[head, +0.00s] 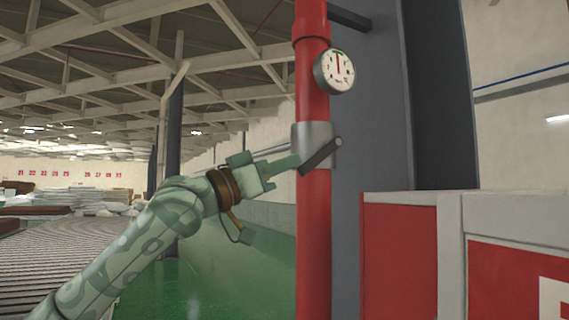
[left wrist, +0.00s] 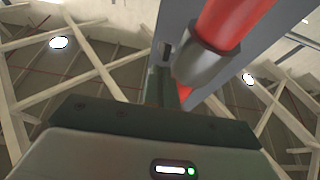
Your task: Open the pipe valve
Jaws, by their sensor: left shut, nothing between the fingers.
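A red vertical pipe (head: 313,235) stands right of centre in the head view, with a grey metal valve body (head: 318,132) around it. A dark grey valve handle (head: 322,155) crosses the valve body's front, slanting from lower left to upper right. My left gripper (head: 294,162) is shut, its fingertips at the handle's lower left end; I cannot tell whether they touch it. The left wrist view shows the red pipe (left wrist: 235,20) and the grey valve body (left wrist: 205,62) beyond the gripper. The handle is not clear there. My right gripper is not in view.
A round pressure gauge (head: 335,71) sits on the pipe above the valve. A dark grey column (head: 372,120) stands behind the pipe. A red and white cabinet (head: 400,255) is at the right. A roller conveyor (head: 65,262) is at the left, and green floor (head: 235,275) lies between.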

